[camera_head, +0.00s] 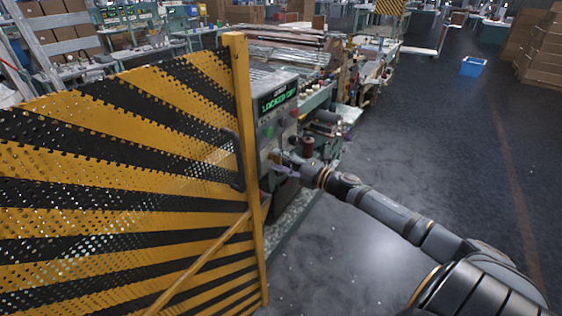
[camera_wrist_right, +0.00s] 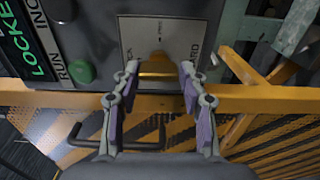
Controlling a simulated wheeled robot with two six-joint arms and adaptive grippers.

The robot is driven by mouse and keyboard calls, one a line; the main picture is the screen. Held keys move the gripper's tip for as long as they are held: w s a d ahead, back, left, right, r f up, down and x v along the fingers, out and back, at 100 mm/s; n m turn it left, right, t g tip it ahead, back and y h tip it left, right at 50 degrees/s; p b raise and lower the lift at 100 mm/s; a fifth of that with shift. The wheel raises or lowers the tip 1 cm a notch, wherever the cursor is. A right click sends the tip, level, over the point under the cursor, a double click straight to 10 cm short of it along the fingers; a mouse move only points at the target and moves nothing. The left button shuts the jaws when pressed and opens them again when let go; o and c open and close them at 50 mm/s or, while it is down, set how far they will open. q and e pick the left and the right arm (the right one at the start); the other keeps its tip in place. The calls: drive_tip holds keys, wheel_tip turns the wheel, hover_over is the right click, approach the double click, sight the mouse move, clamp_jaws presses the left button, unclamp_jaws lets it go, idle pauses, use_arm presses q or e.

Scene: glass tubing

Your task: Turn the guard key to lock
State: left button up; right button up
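The control box (camera_head: 258,128) stands just behind the yellow guard post, and its green display (camera_head: 278,100) appears to read "LOCKED OFF". In the right wrist view a pale plate (camera_wrist_right: 186,40) on the box carries lettering that seems to include "GUARD". A yellow key-like piece (camera_wrist_right: 157,68) sits at that plate. My right gripper (camera_head: 279,161) is at the front of the box. In the wrist view its two purple-padded fingers (camera_wrist_right: 159,76) stand apart on either side of the yellow piece; I cannot tell whether they touch it. My left gripper is not in view.
The striped perforated guard (camera_head: 120,170) fills the left, ending in a yellow post (camera_head: 244,150) close to my right gripper. A green button (camera_wrist_right: 82,72) and a black handle (camera_wrist_right: 90,141) are near the fingers.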

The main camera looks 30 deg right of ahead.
drive_tip(key=shift+o, duration=1.4)
